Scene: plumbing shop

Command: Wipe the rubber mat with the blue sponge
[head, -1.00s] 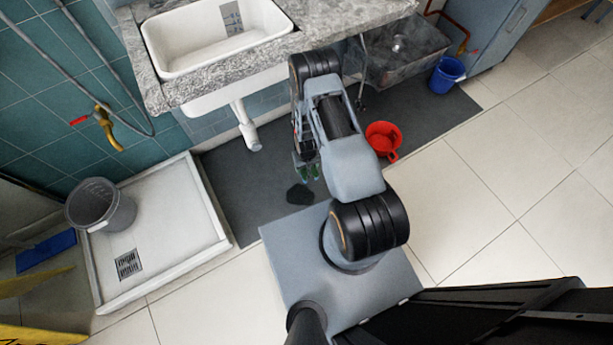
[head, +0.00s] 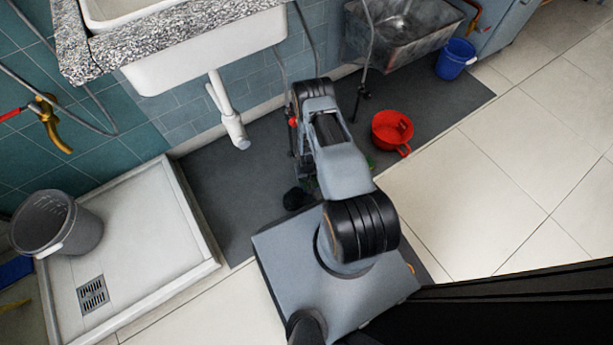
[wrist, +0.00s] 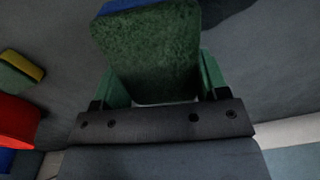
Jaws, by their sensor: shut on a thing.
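My gripper (wrist: 158,78) is shut on the blue sponge (wrist: 150,50), between its two green fingers in the wrist view. The sponge's green scouring face fills most of that view's top middle, with a blue strip at its upper edge. The rubber mat (head: 235,180) is the dark grey sheet on the floor under the sink, and also surrounds the sponge in the wrist view (wrist: 55,30). A black stain (head: 297,198) lies on the mat beside my gripper. In the head view my arm hides most of the gripper. I cannot tell whether sponge and mat touch.
A yellow and green sponge (wrist: 22,70) lies on the mat. A red bucket (head: 392,130) and a blue bucket (head: 455,58) stand to the right. A white sink (head: 205,55) and its drain pipe (head: 230,118) overhang the mat. A shower tray (head: 135,235) with a grey bucket (head: 58,225) is left.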

